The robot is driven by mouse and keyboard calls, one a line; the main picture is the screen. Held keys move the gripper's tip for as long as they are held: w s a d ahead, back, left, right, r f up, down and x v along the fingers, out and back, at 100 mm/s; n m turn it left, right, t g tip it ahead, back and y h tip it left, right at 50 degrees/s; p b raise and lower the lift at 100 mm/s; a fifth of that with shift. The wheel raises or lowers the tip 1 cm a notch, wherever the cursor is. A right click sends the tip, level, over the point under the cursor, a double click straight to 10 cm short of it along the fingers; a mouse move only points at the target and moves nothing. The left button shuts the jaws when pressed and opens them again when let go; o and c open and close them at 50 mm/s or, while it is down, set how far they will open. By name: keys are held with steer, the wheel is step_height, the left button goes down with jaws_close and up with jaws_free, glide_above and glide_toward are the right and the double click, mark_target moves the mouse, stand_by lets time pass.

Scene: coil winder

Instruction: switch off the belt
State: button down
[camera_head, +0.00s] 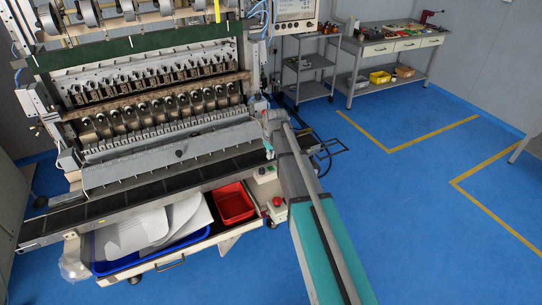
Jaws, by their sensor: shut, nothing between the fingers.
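The dark belt (130,193) runs along the front of the coil winder, from the lower left up to the control boxes at its right end. A pale box (264,174) with a small dark round control sits there. Below it a red mushroom button (277,201) stands on another pale box. My gripper (268,152) is small and hard to make out at the arm's end, just above the upper box. It is shut and holds nothing. I cannot tell whether it touches the box. Whether the belt is moving does not show.
Under the belt are a red bin (234,203) and a blue tray (118,265) with white sheets. The coil winder (155,105) stands behind. A grey cart (308,65) and a workbench (392,45) stand at the back.

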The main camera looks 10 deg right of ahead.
mark_target(271, 168)
steer(key=shift+w+f+b, duration=0.1)
steer(key=shift+f+b, duration=0.2)
steer(key=shift+f, duration=0.3)
steer(key=shift+s+f+b, duration=0.2)
steer(key=shift+f+b, duration=0.7)
steer(key=shift+s+f+b, duration=0.2)
steer(key=shift+f+b, duration=0.7)
steer(key=shift+d, duration=0.1)
